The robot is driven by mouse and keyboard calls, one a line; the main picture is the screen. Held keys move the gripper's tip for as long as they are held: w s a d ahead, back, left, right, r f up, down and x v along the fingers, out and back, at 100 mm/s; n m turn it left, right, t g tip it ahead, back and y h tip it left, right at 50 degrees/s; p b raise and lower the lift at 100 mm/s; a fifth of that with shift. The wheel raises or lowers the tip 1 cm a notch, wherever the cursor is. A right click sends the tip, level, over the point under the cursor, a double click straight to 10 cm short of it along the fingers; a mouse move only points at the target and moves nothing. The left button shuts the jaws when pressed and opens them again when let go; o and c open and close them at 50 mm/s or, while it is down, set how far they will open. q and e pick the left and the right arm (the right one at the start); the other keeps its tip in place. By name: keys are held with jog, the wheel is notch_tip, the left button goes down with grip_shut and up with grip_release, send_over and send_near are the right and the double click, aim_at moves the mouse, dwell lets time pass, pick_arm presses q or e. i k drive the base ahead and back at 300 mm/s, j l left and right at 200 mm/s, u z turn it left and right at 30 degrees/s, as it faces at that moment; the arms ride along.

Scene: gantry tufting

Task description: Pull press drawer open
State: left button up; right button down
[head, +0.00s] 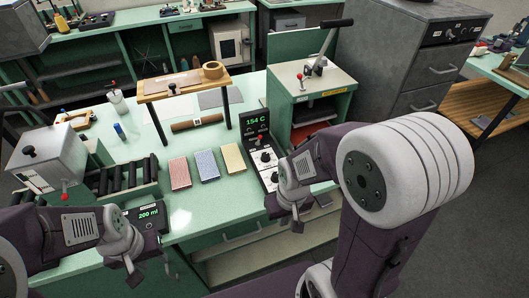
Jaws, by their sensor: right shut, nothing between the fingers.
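The press (341,99) is a green box with a cream top, a long black-handled lever (330,40) and a red-knobbed stick, at the back right of the bench. Its front shows a dark recess and a red-orange part (310,132) low down; my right arm partly covers this side, so I cannot tell how far any drawer is out. My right gripper (297,222) is shut and empty, pointing down in front of the control box, apart from the press. My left gripper (134,278) hangs at the bench's front left, too small to read its fingers.
A control box (259,144) reading 154 C stands left of my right arm. Red, blue and yellow pads (206,165) lie mid-bench before a small wooden stand (182,85). A roller rack (127,178) is at left. A grey drawer cabinet (416,68) stands behind right.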

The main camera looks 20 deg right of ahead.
aim_at(298, 134)
jog(key=z, duration=1.35)
jog(key=l+u, duration=0.55)
jog(key=u, duration=0.2)
